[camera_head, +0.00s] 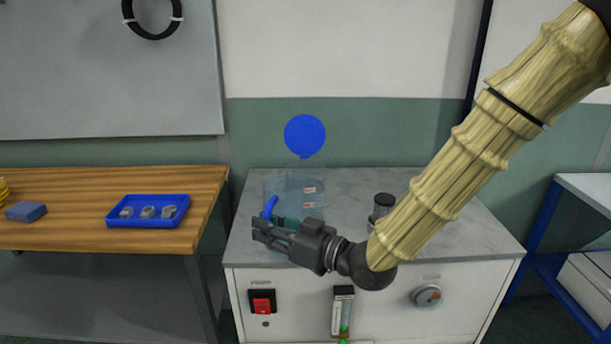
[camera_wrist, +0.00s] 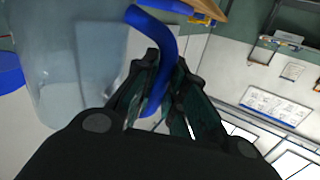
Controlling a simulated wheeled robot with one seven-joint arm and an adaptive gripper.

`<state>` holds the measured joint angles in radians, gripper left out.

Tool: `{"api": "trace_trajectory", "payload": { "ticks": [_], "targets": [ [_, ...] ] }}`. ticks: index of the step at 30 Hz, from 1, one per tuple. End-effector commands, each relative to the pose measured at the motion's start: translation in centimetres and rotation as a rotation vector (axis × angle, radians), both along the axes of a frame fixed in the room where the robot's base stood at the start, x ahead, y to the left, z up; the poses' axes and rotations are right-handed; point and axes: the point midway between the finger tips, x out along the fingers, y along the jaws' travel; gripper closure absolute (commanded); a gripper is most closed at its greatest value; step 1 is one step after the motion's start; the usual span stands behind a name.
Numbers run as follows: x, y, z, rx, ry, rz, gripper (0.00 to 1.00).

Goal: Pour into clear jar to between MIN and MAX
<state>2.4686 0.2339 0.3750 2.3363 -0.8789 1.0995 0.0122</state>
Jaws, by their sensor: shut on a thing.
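A clear, see-through vessel (camera_head: 290,183) stands out faintly above the grey bench, with two small red-and-white marks on its right side. Its edges are hard to make out, so I cannot tell whether one or two clear vessels overlap there. My gripper (camera_head: 262,232) is shut on a curved blue handle (camera_head: 270,207), beside the vessel's lower left. In the wrist view the blue handle (camera_wrist: 160,75) runs between the fingers, next to a large clear wall (camera_wrist: 75,70). A round blue shape (camera_head: 305,135) shows above the vessel; the liquid level is not readable.
The grey bench top (camera_head: 440,225) carries a dark-lidded canister (camera_head: 383,205) right of my gripper, close to my arm. Its front has a red switch (camera_head: 262,301), a flow tube (camera_head: 342,312) and a knob (camera_head: 427,295). A wooden table (camera_head: 70,180) with a blue tray (camera_head: 112,222) stands left.

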Motion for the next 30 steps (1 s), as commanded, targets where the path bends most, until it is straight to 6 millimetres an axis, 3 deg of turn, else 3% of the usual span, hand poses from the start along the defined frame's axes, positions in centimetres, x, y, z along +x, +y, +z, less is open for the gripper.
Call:
{"api": "trace_trajectory", "payload": {
  "ticks": [6, 18, 30],
  "targets": [
    [-0.3, 0.1, -1.3, -0.021, -0.061, 0.000, 1.00],
    [-0.5, 0.2, -1.9, -0.042, -0.121, -0.001, 1.00],
    [-0.6, 0.2, 1.8, -0.043, -0.125, -0.001, 1.00]
  ]
}}
